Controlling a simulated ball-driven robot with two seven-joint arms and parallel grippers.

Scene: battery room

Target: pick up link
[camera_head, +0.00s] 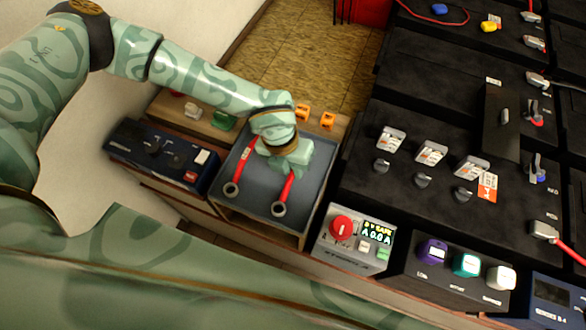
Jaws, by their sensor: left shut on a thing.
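A red link with metal ring ends shows as two red lengths, one at the left (241,168) and one at the right (287,186), in a grey tray (250,206). My left gripper (290,160) is over the tray, shut on the red link. The gripper and wrist hide the upper parts of the red lengths, so I cannot tell whether they join. I cannot tell whether the link touches the tray floor. My right gripper is not in view.
Left of the tray is a dark blue device (160,157). Right of it are a meter box with a red knob (342,228) and black battery blocks (430,205) with terminals. Orange clips (327,121) and a green block (224,121) lie behind the tray.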

